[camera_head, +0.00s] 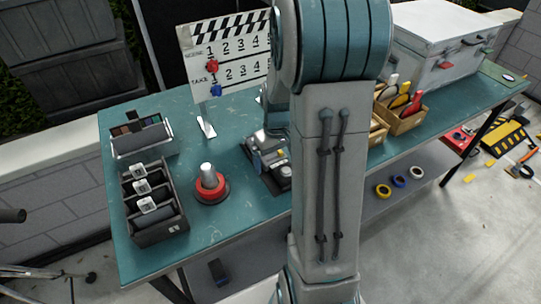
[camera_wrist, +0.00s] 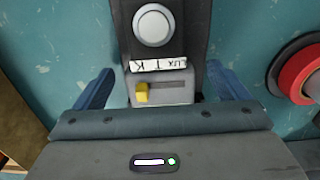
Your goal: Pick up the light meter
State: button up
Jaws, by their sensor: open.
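The light meter shows in the wrist view (camera_wrist: 165,88) as a dark body with a round white dome, a paper label and a grey panel with a yellow button. It lies on the teal table (camera_head: 235,213). In the head view, part of the light meter (camera_head: 285,171) shows just left of my arm. My gripper (camera_wrist: 160,75) is open, with one blue finger on each side of the meter's panel end. I cannot tell whether the fingers touch it. In the head view my arm hides much of this spot.
A red-ringed object with a grey knob (camera_head: 209,184) stands left of the meter; it also shows at the right of the wrist view (camera_wrist: 300,75). A dark divided box (camera_head: 153,204), a clapperboard (camera_head: 228,52), a tool box (camera_head: 408,118) and a white case (camera_head: 440,45) share the table.

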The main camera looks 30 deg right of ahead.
jog(key=shift+f, duration=0.15)
jog(key=c, duration=1.3)
